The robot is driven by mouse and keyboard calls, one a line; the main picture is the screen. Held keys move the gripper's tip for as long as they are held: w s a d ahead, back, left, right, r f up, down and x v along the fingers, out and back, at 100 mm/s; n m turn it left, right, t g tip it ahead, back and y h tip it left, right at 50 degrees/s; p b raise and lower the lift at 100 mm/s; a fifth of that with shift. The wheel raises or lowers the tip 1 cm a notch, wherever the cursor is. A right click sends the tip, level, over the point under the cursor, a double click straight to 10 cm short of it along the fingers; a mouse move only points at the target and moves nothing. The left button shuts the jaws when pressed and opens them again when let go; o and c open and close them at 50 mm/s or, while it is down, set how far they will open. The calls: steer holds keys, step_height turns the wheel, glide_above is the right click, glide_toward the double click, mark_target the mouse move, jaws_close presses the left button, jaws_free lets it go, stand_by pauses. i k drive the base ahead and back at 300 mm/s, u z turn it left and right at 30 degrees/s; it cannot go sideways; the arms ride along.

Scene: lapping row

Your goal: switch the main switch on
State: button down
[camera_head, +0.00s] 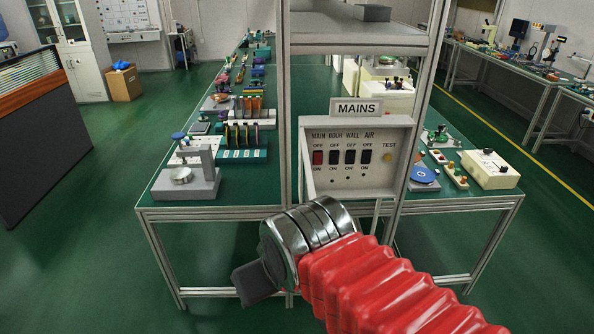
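The main switch (318,158) is a red rocker at the left end of the panel, under the label MAIN, with OFF above it and ON below. It is too small to tell which side is pressed in. The grey switch panel (345,187) carries a MAINS sign and is fixed to the front of the metal frame. My gripper (254,284) is a dark block beyond the metal wrist rings, low in the picture, left of and below the panel and apart from it. Its fingers cannot be made out separately, and nothing shows in it.
Three black rockers (350,157), labelled DOOR, WALL and AIR, stand right of the main switch, then a yellow TEST button (388,157). A frame post (287,110) rises just left of the panel. A grey device (188,186) stands on the green bench.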

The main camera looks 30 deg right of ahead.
mark_target(317, 156)
steer(key=u, duration=1.05)
steer(key=k, duration=1.45)
steer(key=z, duration=0.35)
steer(key=i, duration=1)
steer(key=z, duration=0.05)
